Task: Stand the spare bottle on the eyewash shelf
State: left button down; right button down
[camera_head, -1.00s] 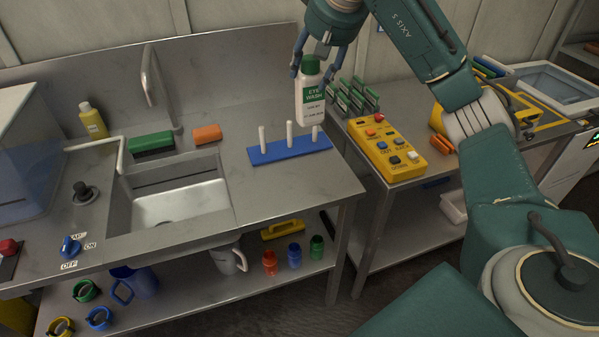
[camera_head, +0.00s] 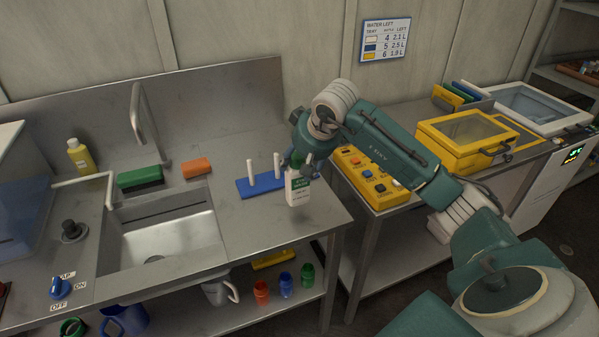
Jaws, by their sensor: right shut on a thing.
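The spare bottle (camera_head: 298,190), white with a green "EYE WASH" label, is upright at the right end of the steel counter (camera_head: 255,218), just in front of the blue peg rack (camera_head: 250,187). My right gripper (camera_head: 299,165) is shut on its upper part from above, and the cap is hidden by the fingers. I cannot tell whether the bottle's base touches the counter or hangs just above it. No shelf marked as the eyewash shelf can be made out. My left gripper is not in view.
A sink (camera_head: 165,235), green brush (camera_head: 140,178), orange block (camera_head: 196,168) and yellow bottle (camera_head: 80,157) are to the left. A yellow button box (camera_head: 366,178) and yellow lidded case (camera_head: 467,142) stand on the right bench. The counter front between sink and bottle is clear.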

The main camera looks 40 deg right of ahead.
aim_at(297, 180)
jog(key=shift+f+p, duration=0.35)
jog(key=shift+f, duration=1.45)
jog(key=c, duration=0.8)
grip_release()
jog(key=shift+s, duration=0.1)
